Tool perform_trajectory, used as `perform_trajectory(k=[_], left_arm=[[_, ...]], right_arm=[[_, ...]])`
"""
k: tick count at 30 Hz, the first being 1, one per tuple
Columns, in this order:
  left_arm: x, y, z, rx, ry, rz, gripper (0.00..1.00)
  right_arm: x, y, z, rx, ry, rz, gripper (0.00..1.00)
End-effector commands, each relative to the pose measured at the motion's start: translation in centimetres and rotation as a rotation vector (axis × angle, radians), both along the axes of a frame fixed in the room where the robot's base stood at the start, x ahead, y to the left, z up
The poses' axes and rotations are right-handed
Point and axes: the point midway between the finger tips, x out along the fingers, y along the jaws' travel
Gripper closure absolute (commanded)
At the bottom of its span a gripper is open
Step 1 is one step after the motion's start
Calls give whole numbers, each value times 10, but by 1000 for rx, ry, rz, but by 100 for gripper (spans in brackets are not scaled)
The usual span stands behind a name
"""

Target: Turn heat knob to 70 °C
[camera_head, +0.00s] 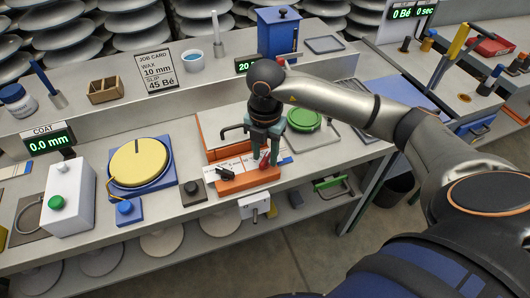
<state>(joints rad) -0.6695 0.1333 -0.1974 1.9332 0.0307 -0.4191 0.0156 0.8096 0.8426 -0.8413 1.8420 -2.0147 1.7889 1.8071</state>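An orange control panel (248,182) sits at the front edge of the bench, with a black lever-like knob (224,173) at its left and a red knob (265,160) at its right. My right gripper (265,161) points down over the panel's right part, its two greenish fingers on either side of the red knob. Whether they touch it cannot be told. A green-lit display (243,66) starting with "20" stands behind, its rest hidden by my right arm. Markings around the knobs are too small to read. My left gripper is not in view.
A blue tank (279,32) stands on the rear shelf behind my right arm. A green disc (303,118) lies right of the gripper. Left are a black button box (193,191), a yellow round plate (138,161) and a white box (70,197) with a green knob.

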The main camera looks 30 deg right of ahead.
Motion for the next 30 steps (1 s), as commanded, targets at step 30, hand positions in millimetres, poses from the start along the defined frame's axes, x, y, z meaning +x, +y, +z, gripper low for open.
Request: perform_trajectory(k=[30], left_arm=[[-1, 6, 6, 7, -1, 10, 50]], right_arm=[[0, 0, 121, 0, 0, 1, 55]])
